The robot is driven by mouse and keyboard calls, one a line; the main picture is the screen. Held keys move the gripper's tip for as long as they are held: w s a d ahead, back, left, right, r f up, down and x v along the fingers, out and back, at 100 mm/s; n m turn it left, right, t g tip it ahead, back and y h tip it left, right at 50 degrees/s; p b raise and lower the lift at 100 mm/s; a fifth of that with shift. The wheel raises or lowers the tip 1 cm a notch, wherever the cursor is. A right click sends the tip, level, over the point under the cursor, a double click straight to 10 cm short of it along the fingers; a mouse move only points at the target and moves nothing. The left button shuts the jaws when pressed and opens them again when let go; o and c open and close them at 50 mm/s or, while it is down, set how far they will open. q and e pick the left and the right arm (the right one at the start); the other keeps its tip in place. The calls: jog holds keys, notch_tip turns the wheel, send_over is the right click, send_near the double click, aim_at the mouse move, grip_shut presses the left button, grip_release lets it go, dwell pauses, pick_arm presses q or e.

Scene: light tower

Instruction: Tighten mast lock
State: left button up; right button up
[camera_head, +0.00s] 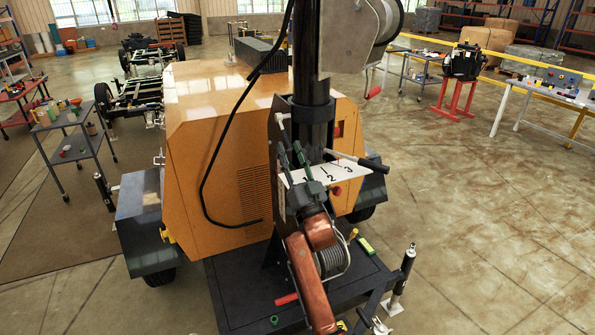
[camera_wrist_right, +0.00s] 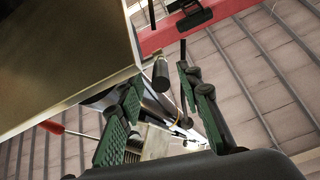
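The black mast (camera_head: 313,95) rises upright in front of the orange generator body (camera_head: 215,140). A small pale handle (camera_head: 282,118) sticks out at the mast's left side, above my gripper; I cannot tell if it is the mast lock. A lever with a black grip (camera_head: 362,161) extends right, over a white plate marked 1, 2, 3 (camera_head: 325,172). My right gripper (camera_head: 292,157) points up beside the mast, its green-padded fingers apart. In the right wrist view the open fingers (camera_wrist_right: 162,115) have a dark cylindrical end (camera_wrist_right: 161,74) beyond them, with no visible grasp. My left gripper is out of view.
A cable winch (camera_head: 332,259) sits low by my arm. A black hose (camera_head: 204,185) hangs across the orange body. A jack post (camera_head: 403,275) stands at front right. A red-handled crank shows in the wrist view (camera_wrist_right: 50,127).

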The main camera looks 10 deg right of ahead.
jog(key=v, duration=0.9)
jog(key=shift+c, duration=0.6)
